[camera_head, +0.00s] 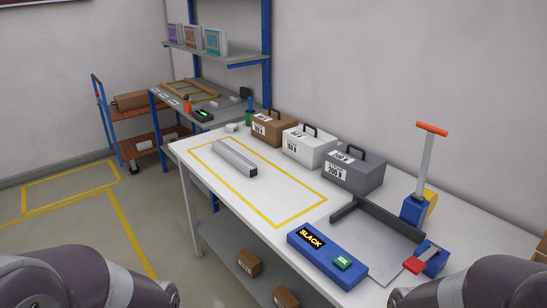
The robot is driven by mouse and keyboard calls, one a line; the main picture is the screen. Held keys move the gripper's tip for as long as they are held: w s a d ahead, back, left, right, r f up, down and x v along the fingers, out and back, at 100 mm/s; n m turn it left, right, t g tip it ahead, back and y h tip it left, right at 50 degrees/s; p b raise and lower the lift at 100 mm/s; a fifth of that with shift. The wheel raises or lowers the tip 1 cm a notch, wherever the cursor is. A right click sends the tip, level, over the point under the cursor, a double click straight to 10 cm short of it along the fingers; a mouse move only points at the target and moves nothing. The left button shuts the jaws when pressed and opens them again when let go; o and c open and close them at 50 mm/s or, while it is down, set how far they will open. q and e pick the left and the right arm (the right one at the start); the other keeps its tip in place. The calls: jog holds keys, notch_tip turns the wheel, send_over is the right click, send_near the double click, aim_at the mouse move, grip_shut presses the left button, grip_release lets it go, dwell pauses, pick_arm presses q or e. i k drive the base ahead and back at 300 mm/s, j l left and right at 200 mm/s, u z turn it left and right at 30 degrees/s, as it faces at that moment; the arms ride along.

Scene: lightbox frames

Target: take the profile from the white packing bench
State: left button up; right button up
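A grey metal profile (234,158) lies flat on the white packing bench (288,187), inside a yellow taped rectangle at the bench's far left part. It lies at a slant, with its near end to the right. Nothing is touching it from above. Only parts of my two arms show at the bottom left and bottom right corners. Both of my grippers are out of the picture.
Brown, white and grey handled boxes (354,169) line the bench's back edge. A blue device reading SLACK (318,254), a metal plate (378,248) and an orange-handled lever (428,160) occupy the right end. Beyond stand a shelved workbench (222,107) and a cart (139,133).

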aim_at(246, 166)
jog(key=i+j+z, duration=0.15)
jog(key=z, duration=0.3)
jog(key=i+j+z, duration=0.15)
jog(key=z, duration=0.3)
jog(key=j+z, duration=0.25)
jog(key=z, duration=0.2)
jog(key=i+j+z, duration=0.1)
jog(key=j+z, duration=0.15)
jog(key=z, duration=0.2)
